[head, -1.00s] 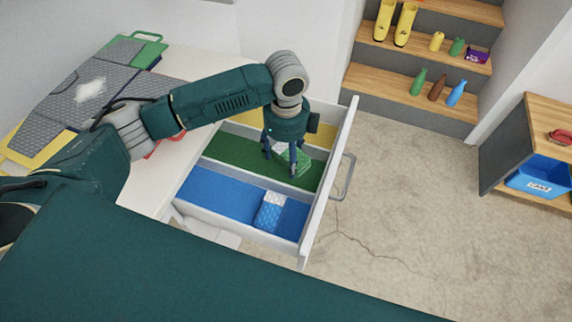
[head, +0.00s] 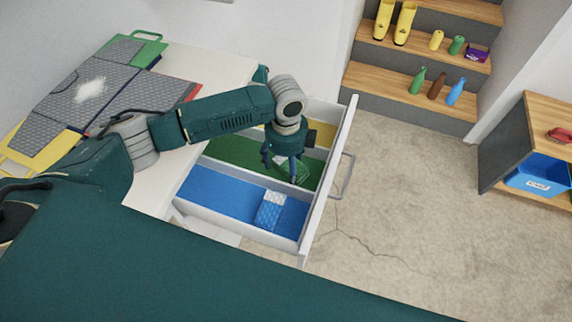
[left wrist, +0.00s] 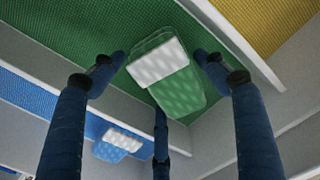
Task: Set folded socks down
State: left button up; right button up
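Folded green socks (left wrist: 182,90) with a white cuff lie in the green-floored compartment (head: 226,150) of the pulled-out drawer. They also show in the head view (head: 292,172), partly covered by my gripper. My left gripper (head: 281,172) points down over them. In the left wrist view its fingers (left wrist: 160,75) stand apart around the socks, with small gaps at the sides, and look open. Folded blue socks (head: 270,212) with a pale cuff lie in the blue compartment (head: 215,192). My right gripper is not in view.
The drawer front (head: 330,180) with its handle (head: 347,177) stands right of the gripper. A yellow compartment (head: 318,135) is behind, beyond a divider. A white tabletop (head: 215,72) holds a grey folded item (head: 90,88). Steps with bottles (head: 436,90) stand behind.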

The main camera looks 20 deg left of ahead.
aim_at(286, 165)
pick_arm(q)
notch_tip(286, 165, up, 12)
jog(key=shift+r+b, duration=0.2)
jog(key=shift+b, duration=0.15)
dwell(0.7)
